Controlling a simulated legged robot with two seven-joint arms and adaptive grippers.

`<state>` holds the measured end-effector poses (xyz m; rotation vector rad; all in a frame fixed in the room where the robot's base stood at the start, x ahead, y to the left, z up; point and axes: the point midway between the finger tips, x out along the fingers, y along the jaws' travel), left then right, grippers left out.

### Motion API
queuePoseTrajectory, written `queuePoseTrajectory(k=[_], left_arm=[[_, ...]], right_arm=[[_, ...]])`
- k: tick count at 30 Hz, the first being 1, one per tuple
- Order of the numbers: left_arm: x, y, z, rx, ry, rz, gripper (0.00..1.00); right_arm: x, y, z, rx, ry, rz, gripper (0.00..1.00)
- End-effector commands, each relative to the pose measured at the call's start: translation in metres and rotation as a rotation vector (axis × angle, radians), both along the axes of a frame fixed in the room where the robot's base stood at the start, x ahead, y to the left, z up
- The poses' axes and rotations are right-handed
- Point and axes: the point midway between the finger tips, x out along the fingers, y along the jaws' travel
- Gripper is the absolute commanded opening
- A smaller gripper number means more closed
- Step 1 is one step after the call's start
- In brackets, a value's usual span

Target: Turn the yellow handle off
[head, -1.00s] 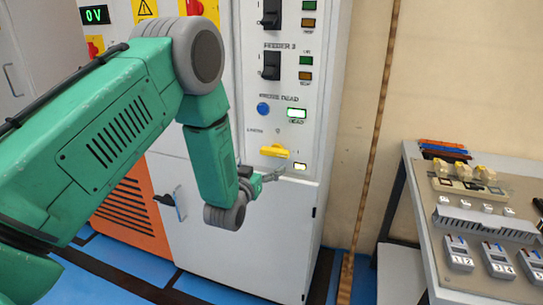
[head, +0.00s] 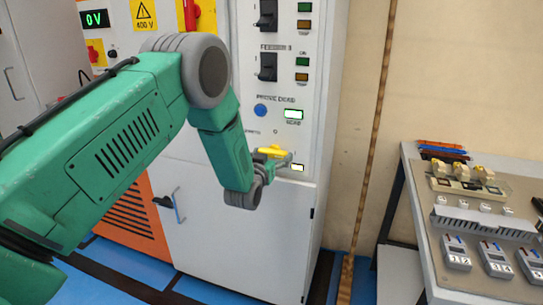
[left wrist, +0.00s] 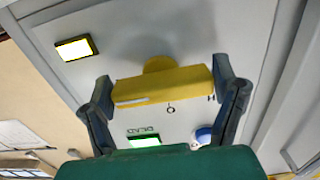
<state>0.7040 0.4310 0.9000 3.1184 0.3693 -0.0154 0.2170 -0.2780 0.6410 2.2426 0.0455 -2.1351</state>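The yellow handle (head: 272,152) is on the lower part of the white cabinet's control panel, and it lies roughly horizontal in the head view. In the left wrist view the yellow handle (left wrist: 162,86) lies between the two fingers of my left gripper (left wrist: 166,92). The fingers are spread at its two ends. The left finger is close to one end and the right finger is at the other; I cannot tell whether they touch it. In the head view my left gripper (head: 283,163) is at the handle, partly hiding its underside. My right gripper is not in view.
A lit indicator (head: 297,168) sits right of the handle. A blue button (head: 260,110) and a lit green display (head: 293,114) are above it. A table (head: 408,195) with components stands at the right. The cabinet's lower door has a grey latch (head: 179,204).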

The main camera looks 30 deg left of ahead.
Motion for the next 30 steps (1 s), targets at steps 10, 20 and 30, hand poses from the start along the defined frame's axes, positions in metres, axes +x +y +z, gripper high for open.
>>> queuePoseTrajectory(k=[10, 20, 30], left_arm=[[0.0018, 0.0031, 0.0061, -0.009, -0.02, -0.003, 0.51], [0.0027, 0.0056, 0.0078, -0.138, -0.056, 0.003, 0.52], [0.0026, 0.0071, 0.0082, -0.432, -0.131, 0.004, 0.52]], right_arm=[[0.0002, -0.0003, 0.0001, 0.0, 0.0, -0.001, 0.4], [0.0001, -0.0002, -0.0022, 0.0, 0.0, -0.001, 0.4], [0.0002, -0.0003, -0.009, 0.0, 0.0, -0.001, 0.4]])
